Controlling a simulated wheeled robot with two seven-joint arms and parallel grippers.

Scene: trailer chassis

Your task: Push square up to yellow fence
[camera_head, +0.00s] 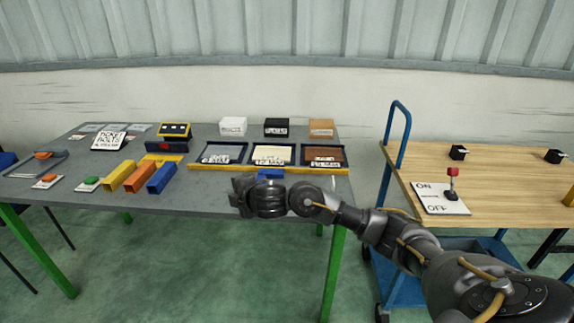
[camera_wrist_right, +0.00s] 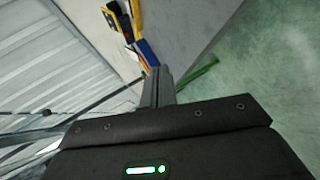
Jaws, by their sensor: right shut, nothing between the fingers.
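The yellow fence (camera_head: 225,167) is a long low strip on the grey table, in front of three framed trays. A blue piece (camera_head: 270,174), which may be the square, lies at the front side of the fence, right of its middle. My right gripper (camera_head: 236,191) is shut and empty, in front of the fence and pointing left. It and its wrist partly hide the blue piece; I cannot tell whether they touch. In the right wrist view the closed fingers (camera_wrist_right: 158,85) show with nothing between them. My left gripper is not in view.
Yellow, orange and blue blocks (camera_head: 140,177) stand left of the gripper, near green (camera_head: 91,184) and orange (camera_head: 45,180) buttons. White, black and tan boxes (camera_head: 276,127) stand behind the trays (camera_head: 272,154). A blue cart (camera_head: 399,128) and wooden table (camera_head: 500,170) with a red-topped lever (camera_head: 452,178) are at right.

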